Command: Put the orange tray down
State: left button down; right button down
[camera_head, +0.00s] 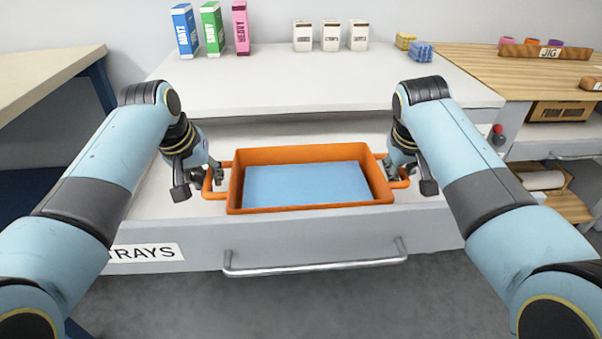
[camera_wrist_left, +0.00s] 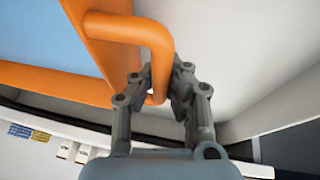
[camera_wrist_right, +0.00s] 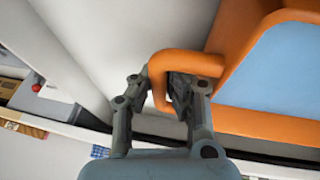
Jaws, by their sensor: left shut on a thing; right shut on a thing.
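The orange tray (camera_head: 310,208) has a blue inside floor and a loop handle at each end. It is level, in or just above the open drawer (camera_head: 190,240) labelled TRAYS; I cannot tell whether it touches the drawer floor. My left gripper (camera_head: 212,178) is shut on the tray's left handle, and the left wrist view shows the fingers (camera_wrist_left: 155,90) around that handle. My right gripper (camera_head: 400,174) is shut on the right handle, and the right wrist view shows its fingers (camera_wrist_right: 168,92) around it. The tray (camera_wrist_right: 250,122) looks empty.
The white worktop (camera_head: 310,90) behind holds blue, green and pink boxes (camera_head: 211,30), several white cartons (camera_head: 330,36) and yellow and blue blocks (camera_head: 412,46). Its middle is clear. The drawer handle (camera_head: 315,267) juts out in front.

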pick_arm(q)
jog(key=c, duration=1.4)
grip_release()
jog(key=shift+r, duration=0.1)
jog(key=shift+c, duration=0.2)
pick_arm(e)
jog(key=c, duration=1.4)
grip_release()
jog(key=shift+s+r, duration=0.1)
jog(key=shift+r, duration=0.1)
pick_arm(q)
jog(key=v, duration=1.2)
pick_arm(e)
jog(key=v, duration=0.7)
